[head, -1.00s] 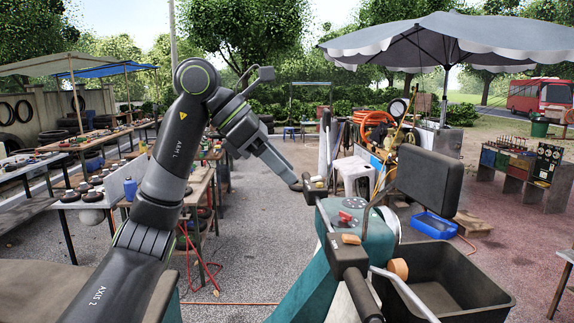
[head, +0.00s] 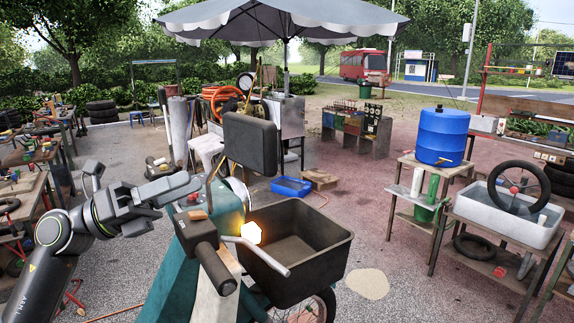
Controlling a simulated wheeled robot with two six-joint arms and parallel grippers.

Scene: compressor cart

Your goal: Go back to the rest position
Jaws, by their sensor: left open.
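My left gripper (head: 188,184) comes in from the left and is open. Its fingers point right, close to the top of a teal vehicle (head: 182,262). I see nothing between them, and I cannot tell whether they touch the vehicle. The vehicle has a dark handlebar grip (head: 215,268), a bare metal lever (head: 262,254), a dark mirror back (head: 251,143) and a brightly glowing orange lamp (head: 250,233). My right gripper is out of view.
A black open bin (head: 325,258) is mounted on the vehicle. A stand with a blue barrel (head: 441,136) and a white tub (head: 512,216) with a tyre are at the right. Work tables line the left. Paved ground between the bin and the barrel stand is mostly clear.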

